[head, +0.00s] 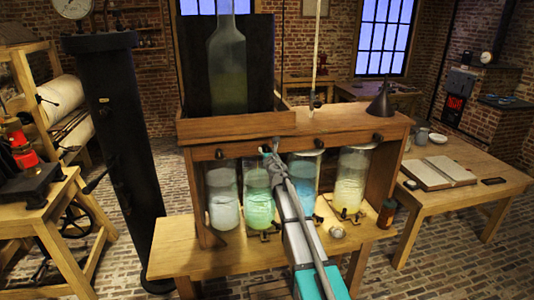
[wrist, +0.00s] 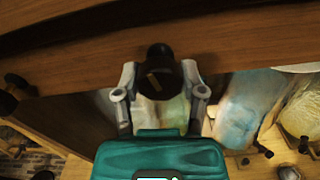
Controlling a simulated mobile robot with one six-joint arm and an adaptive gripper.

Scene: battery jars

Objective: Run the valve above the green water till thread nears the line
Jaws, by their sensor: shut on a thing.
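My gripper (head: 270,148) reaches up to the front beam of the wooden stand, above the jar of green water (head: 259,205). In the wrist view its two grey fingers (wrist: 161,90) are shut on a black round valve knob (wrist: 159,68), one finger on each side. The knob's face carries a pale mark, tilted slightly off vertical. In the head view the gripper covers this knob. The green jar's upper part shows pale glass and its right side is partly behind my arm. I cannot make out a thread or a line on it.
A pale white jar (head: 222,200) stands left of the green one; a blue jar (head: 303,172) and a yellow jar (head: 350,182) stand right. Other black knobs (head: 319,143) sit along the beam. A large glass bottle (head: 228,65) stands on top. A side table (head: 482,190) is at right.

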